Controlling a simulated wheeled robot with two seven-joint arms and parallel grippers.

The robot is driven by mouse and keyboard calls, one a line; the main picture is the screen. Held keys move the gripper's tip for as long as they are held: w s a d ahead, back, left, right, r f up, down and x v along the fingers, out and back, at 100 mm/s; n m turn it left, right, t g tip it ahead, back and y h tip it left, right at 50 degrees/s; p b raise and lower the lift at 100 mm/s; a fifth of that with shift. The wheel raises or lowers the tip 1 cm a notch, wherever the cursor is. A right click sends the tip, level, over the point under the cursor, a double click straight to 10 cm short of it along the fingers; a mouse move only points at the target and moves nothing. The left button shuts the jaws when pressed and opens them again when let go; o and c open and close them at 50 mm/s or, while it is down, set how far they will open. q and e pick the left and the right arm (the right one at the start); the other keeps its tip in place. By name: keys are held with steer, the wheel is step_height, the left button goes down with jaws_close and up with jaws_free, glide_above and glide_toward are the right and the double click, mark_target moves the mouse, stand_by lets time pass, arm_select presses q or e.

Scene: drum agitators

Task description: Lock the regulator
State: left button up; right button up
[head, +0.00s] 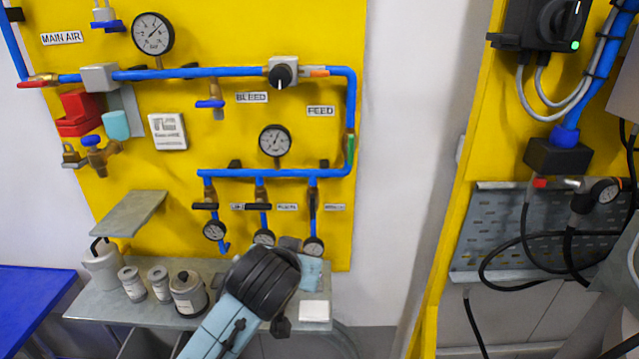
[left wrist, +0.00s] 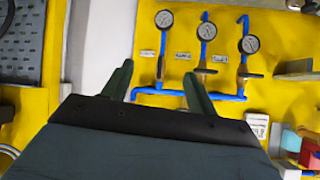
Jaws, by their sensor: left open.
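In the head view, a grey block with a black knob and white pointer (head: 281,75), possibly the regulator, sits on the blue pipe between the BLEED and FEED labels. A round gauge (head: 274,140) is below it. A red lockout-like piece (head: 78,112), a teal piece (head: 115,125) and a small padlock-like piece (head: 71,156) are on the board's left. My left gripper (left wrist: 158,69) is open and empty in the left wrist view, its fingers pointing at the board near three small gauges (left wrist: 207,31). In the head view my wrist hides its fingers. My right gripper is out of view.
A grey shelf (head: 85,304) below the board holds canisters (head: 188,293) and a light blue cloth (head: 311,272). A small plate (head: 130,212) juts out above it. At right, a second yellow panel (head: 455,235) carries hanging black cables.

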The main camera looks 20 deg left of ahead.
arm_select(q)
steer(key=w+r+n+t+y, duration=0.1)
steer(key=w+r+t, duration=0.15)
steer(key=r, duration=0.25)
steer(key=w+r+t, duration=0.1)
steer(key=w+r, duration=0.3)
steer(key=r, duration=0.2)
steer(key=n+t+y, duration=0.2)
steer(key=t, duration=0.1)
glide_toward(320, 75)
steer(key=p+x, duration=0.4)
steer(key=x, duration=0.3)
steer(key=shift+w+a+r, duration=0.1)
steer(key=shift+w+a, duration=0.05)
steer(key=shift+w, duration=0.2)
steer(key=shift+x, duration=0.8)
steer(key=shift+c, duration=0.2)
steer(key=c, duration=0.9)
